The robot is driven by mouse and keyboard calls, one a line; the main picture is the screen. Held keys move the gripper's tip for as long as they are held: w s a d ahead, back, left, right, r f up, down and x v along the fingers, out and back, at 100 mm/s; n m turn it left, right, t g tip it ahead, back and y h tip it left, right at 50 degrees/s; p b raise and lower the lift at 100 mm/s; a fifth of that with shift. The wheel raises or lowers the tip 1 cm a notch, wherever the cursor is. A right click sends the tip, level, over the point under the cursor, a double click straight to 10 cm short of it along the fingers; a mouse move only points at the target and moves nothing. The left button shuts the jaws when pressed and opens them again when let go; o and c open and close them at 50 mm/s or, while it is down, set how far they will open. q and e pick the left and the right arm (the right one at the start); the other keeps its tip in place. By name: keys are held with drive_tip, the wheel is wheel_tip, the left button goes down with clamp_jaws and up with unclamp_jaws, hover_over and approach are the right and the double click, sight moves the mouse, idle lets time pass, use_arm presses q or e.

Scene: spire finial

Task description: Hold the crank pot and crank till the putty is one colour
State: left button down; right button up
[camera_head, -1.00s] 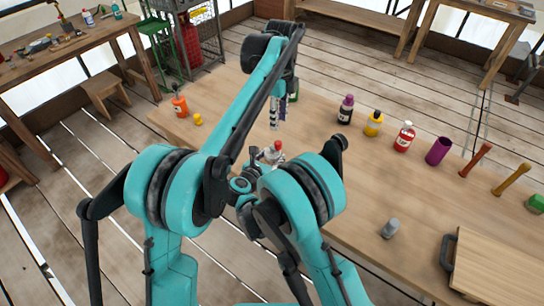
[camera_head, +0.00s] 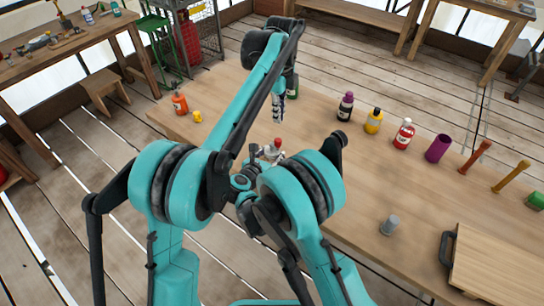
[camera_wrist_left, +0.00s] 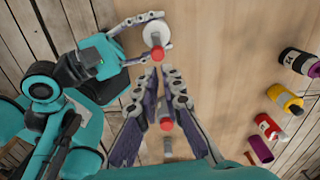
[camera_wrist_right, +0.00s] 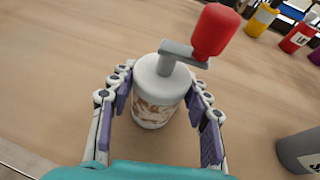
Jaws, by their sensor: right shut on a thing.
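The crank pot (camera_wrist_right: 158,88) is a white, lidded cylinder with a grey crank arm and a red knob (camera_wrist_right: 214,30). Brown and white streaks show on its side, so two tones are visible. My right gripper (camera_wrist_right: 160,100) is shut around the pot, which stands upright on the table. The pot's lid (camera_wrist_left: 156,33) and knob also show in the left wrist view. My left gripper (camera_head: 279,105) hangs above and behind the pot, apart from the knob. Its fingertips are near each other; a red-topped thing shows between its fingers, and I cannot tell whether they touch it.
A grey cylinder (camera_head: 389,225) and a board (camera_head: 495,265) lie to the right. An orange bottle (camera_head: 180,103) stands left. My arms hide much of the pot.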

use_arm(q)
drive_tip(key=w+f+m, duration=0.1)
drive_tip(key=w+f, duration=0.2)
drive_tip(key=f, duration=0.5)
drive_tip(key=shift+w+d, duration=0.25)
drive_tip(key=shift+f, duration=0.1)
idle(1.3)
drive_tip(key=shift+f, duration=1.45)
drive_tip(key=shift+s, duration=0.1)
drive_tip(key=shift+s, duration=0.5)
